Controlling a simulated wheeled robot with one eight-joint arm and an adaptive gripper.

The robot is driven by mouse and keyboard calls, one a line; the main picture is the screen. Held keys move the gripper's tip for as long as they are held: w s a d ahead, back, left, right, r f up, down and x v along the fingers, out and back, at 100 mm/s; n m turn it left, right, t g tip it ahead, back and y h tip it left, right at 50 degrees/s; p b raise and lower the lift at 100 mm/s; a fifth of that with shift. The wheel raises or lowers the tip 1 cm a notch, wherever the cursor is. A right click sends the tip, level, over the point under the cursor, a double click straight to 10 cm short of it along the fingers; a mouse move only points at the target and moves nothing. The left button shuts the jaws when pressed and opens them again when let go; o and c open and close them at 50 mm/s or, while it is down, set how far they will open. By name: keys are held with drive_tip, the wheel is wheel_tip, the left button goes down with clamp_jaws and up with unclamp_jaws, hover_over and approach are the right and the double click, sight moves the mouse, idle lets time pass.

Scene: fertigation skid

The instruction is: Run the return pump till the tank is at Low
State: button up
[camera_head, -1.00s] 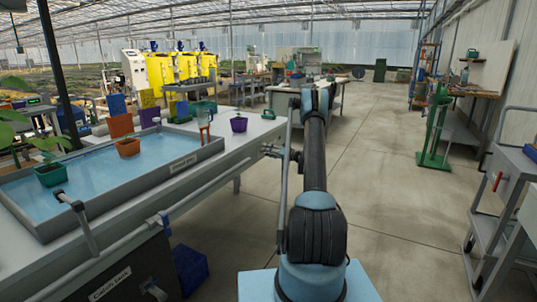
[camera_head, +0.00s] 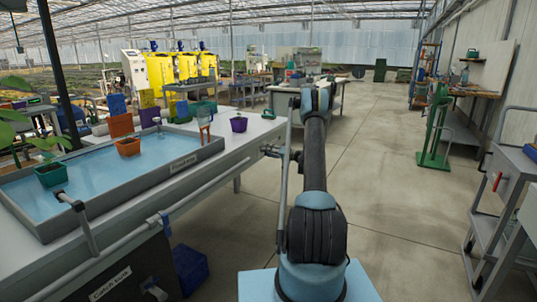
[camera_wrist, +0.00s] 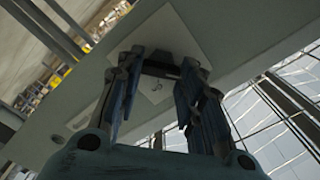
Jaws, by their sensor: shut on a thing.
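In the wrist view, my gripper (camera_wrist: 160,112) has its two dark fingers closed around a small dark part (camera_wrist: 161,69) on a pale plate (camera_wrist: 178,32). The part looks like a switch or knob; its exact setting cannot be read. In the head view, my gripper (camera_head: 273,151) is small and partly hidden beside my arm, at the right end of the bench. The flood tray (camera_head: 184,161) holds blue water. Below the bench is a dark tank labelled "Catch tank" (camera_head: 112,282); its level cannot be seen from here.
A grey pipe (camera_head: 125,227) runs along the bench front. A cart (camera_head: 510,190) stands right. The floor between is clear.

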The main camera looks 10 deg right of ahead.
drive_tip(key=shift+f+m, duration=0.2)
drive_tip(key=shift+m, duration=3.9)
drive_tip(key=shift+f+m, duration=0.15)
drive_tip(key=shift+m, duration=3.95)
drive_tip(key=o, duration=1.1)
drive_tip(key=shift+c, duration=0.2)
drive_tip(key=v, duration=1.2)
